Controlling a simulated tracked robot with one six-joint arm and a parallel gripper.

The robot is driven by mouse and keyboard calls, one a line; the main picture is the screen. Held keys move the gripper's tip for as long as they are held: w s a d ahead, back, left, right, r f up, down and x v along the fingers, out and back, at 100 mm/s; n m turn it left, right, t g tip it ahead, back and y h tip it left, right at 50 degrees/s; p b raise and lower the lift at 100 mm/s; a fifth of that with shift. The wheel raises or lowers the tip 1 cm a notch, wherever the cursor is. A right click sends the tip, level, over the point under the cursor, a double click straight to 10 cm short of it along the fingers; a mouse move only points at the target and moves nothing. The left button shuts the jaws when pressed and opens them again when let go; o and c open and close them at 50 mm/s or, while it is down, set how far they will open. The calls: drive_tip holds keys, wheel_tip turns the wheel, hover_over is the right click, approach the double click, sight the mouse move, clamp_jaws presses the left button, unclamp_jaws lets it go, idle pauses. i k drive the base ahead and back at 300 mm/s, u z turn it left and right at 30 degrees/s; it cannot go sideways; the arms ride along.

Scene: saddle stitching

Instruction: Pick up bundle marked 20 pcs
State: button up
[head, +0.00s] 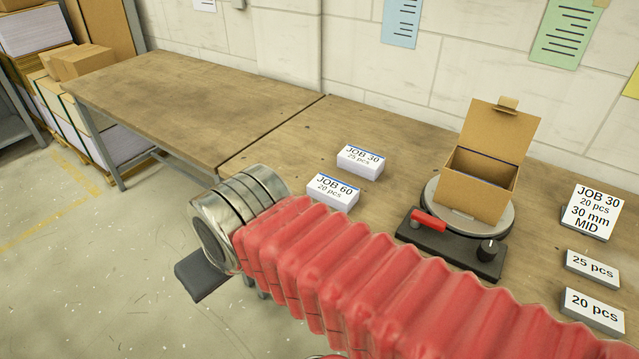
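A white bundle labelled "JOB 60 20 pcs" (333,191), with a blue edge, lies on the wooden table just above my arm in the head view. A similar bundle labelled "JOB 30 25 pcs" (360,160) lies behind it, a little to the right. My red-sleeved arm crosses the lower middle, ending in a metal wrist at the left. A dark grey part of my gripper (203,277) shows below the wrist, over the floor and left of the bundles. The rest of the gripper is hidden, so its opening cannot be told.
An open cardboard box (478,190) stands on a round scale (437,189) with a red handle and black knob. At right are a "JOB 30 20 pcs 30 mm MID" card (591,213), a "25 pcs" label block (592,268) and a "20 pcs" label block (594,310). The left table is bare.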

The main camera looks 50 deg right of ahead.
sight(341, 197)
drive_tip(key=z, duration=0.45)
drive_tip(key=i, duration=0.85)
drive_tip(key=z, duration=0.5)
